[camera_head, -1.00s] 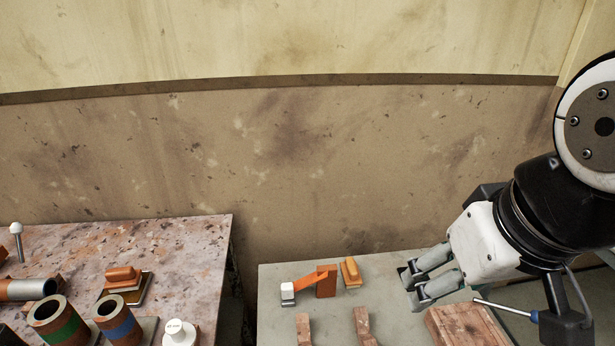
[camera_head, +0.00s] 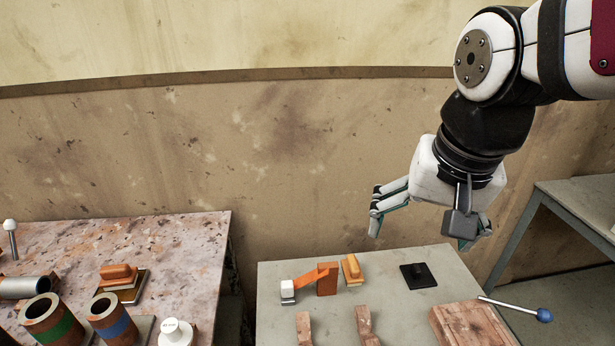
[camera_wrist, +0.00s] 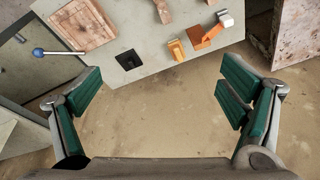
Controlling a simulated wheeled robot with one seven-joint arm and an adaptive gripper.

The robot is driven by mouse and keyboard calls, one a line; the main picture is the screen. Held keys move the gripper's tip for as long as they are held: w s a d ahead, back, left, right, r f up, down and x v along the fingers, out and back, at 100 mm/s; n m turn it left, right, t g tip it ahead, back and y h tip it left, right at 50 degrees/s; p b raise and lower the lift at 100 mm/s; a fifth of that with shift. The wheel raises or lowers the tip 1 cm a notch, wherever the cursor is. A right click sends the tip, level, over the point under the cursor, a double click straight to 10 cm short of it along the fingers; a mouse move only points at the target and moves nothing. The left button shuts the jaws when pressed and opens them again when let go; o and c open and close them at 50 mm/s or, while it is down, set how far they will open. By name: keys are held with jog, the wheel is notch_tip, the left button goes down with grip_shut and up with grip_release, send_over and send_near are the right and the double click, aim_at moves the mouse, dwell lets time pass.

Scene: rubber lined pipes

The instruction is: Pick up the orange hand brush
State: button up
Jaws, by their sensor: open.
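The orange hand brush (camera_head: 351,270) appears to be the small orange-topped block with a pale underside, near the back edge of the grey table (camera_head: 400,300). It also shows in the wrist view (camera_wrist: 176,50), above the middle between my fingers. My gripper (camera_head: 428,222) is open and empty, pointing down, high above the table's back right part. In the wrist view its green-padded fingers (camera_wrist: 163,95) are wide apart with bare floor between them. The brush is apart from my gripper, to its lower left in the head view.
An orange bent piece with a white end (camera_head: 306,280) stands close left of the brush. A black square pad (camera_head: 418,276) lies to its right. Bricks, a wooden board (camera_head: 470,325) and a blue-knobbed rod (camera_head: 544,315) lie nearer. Another orange-handled tool (camera_head: 118,275) lies on the left table.

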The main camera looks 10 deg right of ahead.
jog(key=w+f+m+g+b, duration=0.25)
jog(key=w+f+m, duration=0.6)
jog(key=w, duration=0.65)
jog(key=m+b, duration=0.2)
jog(key=m, duration=0.3)
send_over(353, 262)
notch_tip(353, 262, down, 13)
jog(key=shift+g, duration=0.25)
notch_tip(353, 262, down, 9)
jog(key=shift+w+a+r, duration=0.1)
jog(key=shift+r, duration=0.1)
jog(key=shift+f+b, duration=0.35)
jog(key=shift+f, duration=2.25)
jog(key=c, duration=1.4)
jog(key=shift+r, duration=0.15)
notch_tip(353, 262, up, 10)
jog(key=shift+f+p, duration=0.1)
jog(key=shift+p, duration=0.2)
